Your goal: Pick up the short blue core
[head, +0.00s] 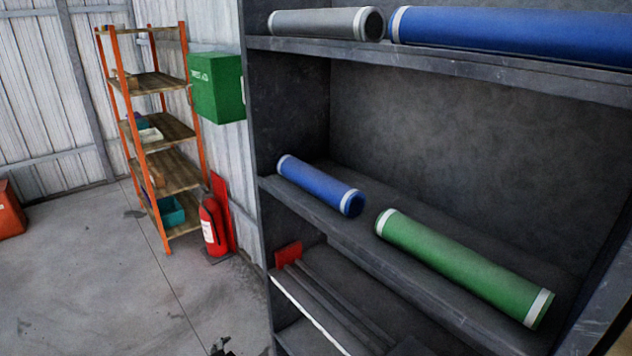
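The short blue core (320,185) lies on the middle shelf of the dark rack, at its left end. It is a blue tube with pale bands at both ends, and its open dark end faces right and toward me. My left gripper (221,347) barely shows at the bottom edge, in front of the floor, well below and left of the core. A dark part of my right gripper (410,348) shows at the bottom edge, below the core and to its right. Both are cut off by the frame, so their fingers cannot be read. Neither is near the core.
A longer green core (462,265) lies right of the blue one on the same shelf. A grey core (325,23) and a large blue core (515,32) lie on the shelf above. The rack's left upright (252,130) stands beside the blue core. A fire extinguisher (211,225) stands left.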

